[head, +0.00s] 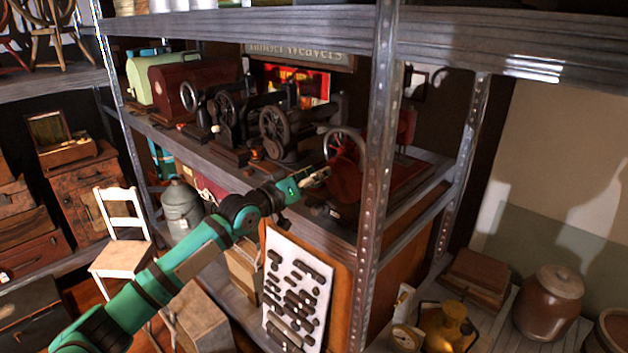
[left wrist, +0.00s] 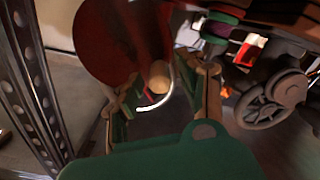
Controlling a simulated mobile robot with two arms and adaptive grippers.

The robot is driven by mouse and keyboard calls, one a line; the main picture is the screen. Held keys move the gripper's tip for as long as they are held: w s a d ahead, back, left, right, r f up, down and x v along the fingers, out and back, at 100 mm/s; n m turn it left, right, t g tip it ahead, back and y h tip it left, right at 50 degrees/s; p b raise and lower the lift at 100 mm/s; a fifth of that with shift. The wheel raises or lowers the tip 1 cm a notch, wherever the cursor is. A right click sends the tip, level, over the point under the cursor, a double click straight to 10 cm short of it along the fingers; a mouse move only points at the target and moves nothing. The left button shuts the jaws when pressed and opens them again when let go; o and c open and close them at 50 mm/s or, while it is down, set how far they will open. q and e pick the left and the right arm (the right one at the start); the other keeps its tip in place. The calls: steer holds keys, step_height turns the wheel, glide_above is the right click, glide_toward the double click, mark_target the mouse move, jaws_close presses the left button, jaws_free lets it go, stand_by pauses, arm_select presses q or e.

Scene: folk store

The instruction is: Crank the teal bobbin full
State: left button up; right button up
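A red winding machine (head: 345,182) with a dark spoked wheel (head: 343,146) stands on the middle shelf, partly behind a metal post. In the left wrist view a large red disc (left wrist: 122,38) carries a round wooden crank knob (left wrist: 160,74). My left gripper (head: 318,178) is at the machine's left side. In the left wrist view its fingers (left wrist: 163,84) are apart, with the knob between them; I cannot tell whether they touch it. Green and purple spool-like shapes (left wrist: 222,20) show beyond the right finger. I cannot make out a teal bobbin for certain. My right gripper is out of view.
Black sewing machines (head: 280,130) stand left of the winder; one handwheel (left wrist: 265,105) is near my right finger. A perforated shelf post (head: 378,150) stands close on the winder's right. A white chart board (head: 297,290) leans below. An upper shelf (head: 260,28) hangs overhead.

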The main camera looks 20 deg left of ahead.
arm_select(q)
steer(key=shift+o, duration=0.8)
steer(key=shift+d+r, duration=0.1)
steer(key=shift+d, duration=0.05)
steer(key=shift+s, duration=0.15)
steer(key=p+v, duration=0.3)
steer(key=v, duration=0.6)
